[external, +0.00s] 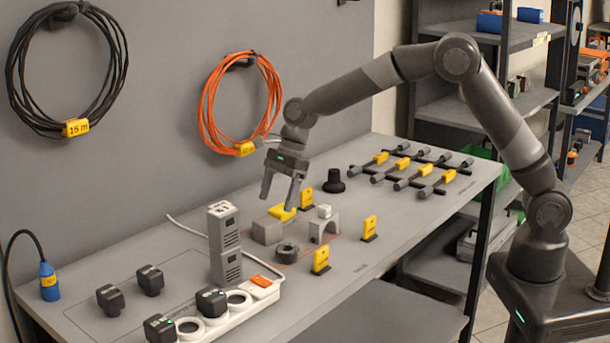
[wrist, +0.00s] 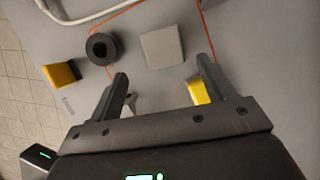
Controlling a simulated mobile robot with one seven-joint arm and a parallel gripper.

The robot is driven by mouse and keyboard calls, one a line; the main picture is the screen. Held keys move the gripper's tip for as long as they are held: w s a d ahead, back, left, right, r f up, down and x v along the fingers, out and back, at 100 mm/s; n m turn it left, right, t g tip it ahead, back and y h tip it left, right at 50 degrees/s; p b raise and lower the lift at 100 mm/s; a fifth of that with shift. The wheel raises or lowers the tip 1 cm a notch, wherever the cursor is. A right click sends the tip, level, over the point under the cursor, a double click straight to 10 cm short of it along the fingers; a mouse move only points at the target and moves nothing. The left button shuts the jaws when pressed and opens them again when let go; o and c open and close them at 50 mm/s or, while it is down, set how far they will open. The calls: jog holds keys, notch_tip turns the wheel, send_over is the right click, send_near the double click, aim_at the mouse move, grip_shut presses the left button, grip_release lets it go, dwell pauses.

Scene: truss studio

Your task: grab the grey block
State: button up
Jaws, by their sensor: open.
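The grey block (external: 267,231) sits on the bench beside a yellow piece (external: 281,212), left of a pale arch (external: 323,229). In the wrist view the grey block (wrist: 162,47) shows as a plain pale square, fully visible, just beyond the fingertips and roughly in line with the gap between them. My gripper (external: 278,203) is open and empty, pointing down above the block and the yellow piece.
A black ring (external: 287,252) lies close to the block. Yellow markers (external: 321,260) stand around the area. A grey tower (external: 224,243) and a white power strip (external: 235,308) are to the left. A black knob (external: 333,181) and a rack of bars are at right.

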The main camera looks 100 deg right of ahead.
aim_at(267, 221)
jog(key=x, duration=0.4)
jog(key=shift+w+x, duration=0.2)
jog(key=shift+x, duration=2.4)
jog(key=shift+d, duration=0.15)
jog(key=shift+c, duration=0.4)
jog(key=c, duration=1)
jog(key=shift+r, duration=0.2)
